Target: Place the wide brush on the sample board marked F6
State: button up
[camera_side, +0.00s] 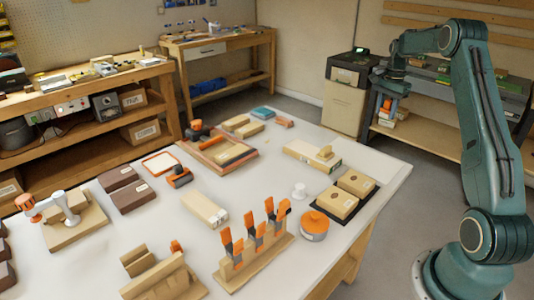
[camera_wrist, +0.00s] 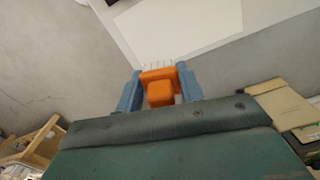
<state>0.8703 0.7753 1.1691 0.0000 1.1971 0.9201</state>
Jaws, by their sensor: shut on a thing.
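In the wrist view my gripper (camera_wrist: 160,73) has its two blue fingers on either side of an orange thing (camera_wrist: 160,92). It is shut on this orange piece, which looks like a brush handle; its far end is unclear. In the side view my gripper (camera_side: 387,88) is at the back right, beyond the table and in front of the shelving. Pale sample boards (camera_side: 355,183) lie on a black base at the table's right. Dark brown boards (camera_side: 133,195) lie at the left. I cannot read F6 on any label.
A wooden block (camera_side: 205,209) lies mid-table. White table (camera_side: 260,185) shows bare between things.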

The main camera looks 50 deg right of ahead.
jog(key=w+a+n, duration=0.5)
jog(key=w+a, duration=0.6)
jog(key=a, duration=0.1)
jog(key=n, duration=1.6)
send_over(216, 216)
notch_tip(216, 216, down, 12)
jog(key=shift+a+f, duration=0.1)
jog(key=shift+f, duration=0.15)
jog(key=shift+f, duration=0.1)
jog(key=shift+f, duration=2.05)
jog(key=shift+f, duration=0.1)
